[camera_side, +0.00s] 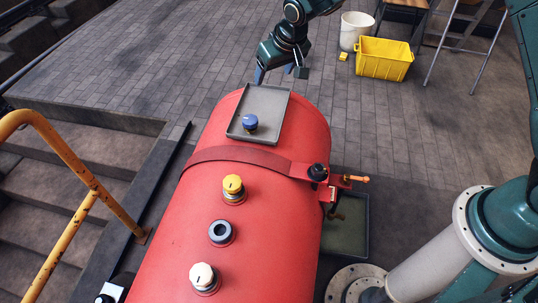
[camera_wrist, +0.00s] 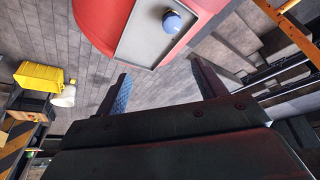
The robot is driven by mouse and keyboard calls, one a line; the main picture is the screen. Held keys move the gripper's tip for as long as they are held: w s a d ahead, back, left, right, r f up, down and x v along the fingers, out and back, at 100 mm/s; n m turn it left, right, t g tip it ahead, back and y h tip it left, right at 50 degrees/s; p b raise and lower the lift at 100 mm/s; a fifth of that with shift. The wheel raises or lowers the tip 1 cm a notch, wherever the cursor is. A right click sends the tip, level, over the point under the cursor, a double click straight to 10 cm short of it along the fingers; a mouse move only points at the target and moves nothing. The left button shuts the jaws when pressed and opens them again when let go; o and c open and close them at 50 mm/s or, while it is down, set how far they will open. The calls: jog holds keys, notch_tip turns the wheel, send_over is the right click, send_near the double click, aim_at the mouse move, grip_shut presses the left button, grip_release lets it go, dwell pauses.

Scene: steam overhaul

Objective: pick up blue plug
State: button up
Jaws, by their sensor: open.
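The blue plug (camera_side: 250,122) stands in the near part of a shallow grey tray (camera_side: 271,100) on top of a red cylindrical tank (camera_side: 255,190). In the wrist view the blue plug (camera_wrist: 172,20) shows near the top, in the tray (camera_wrist: 140,48). My gripper (camera_side: 280,72) is beyond the far end of the tray, apart from the plug. In the wrist view its two blue-faced fingers (camera_wrist: 165,90) are spread wide with nothing between them.
On the tank stand a yellow plug (camera_side: 233,186), an empty-looking grey ring socket (camera_side: 221,232) and a white plug (camera_side: 203,276). A red clamp (camera_side: 325,182) with an orange handle juts from the tank's right side. A yellow crate (camera_side: 384,59) and white bucket (camera_side: 355,30) stand behind.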

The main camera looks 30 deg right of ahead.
send_near(251, 119)
notch_tip(251, 119, up, 2)
jog(key=shift+s+a+r, duration=0.1)
jog(key=shift+s+r, duration=0.15)
jog(key=shift+s, duration=0.2)
jog(key=shift+f, duration=0.1)
jog(key=shift+x, duration=4.2)
jog(key=shift+f, duration=0.1)
jog(key=shift+x, duration=2.5)
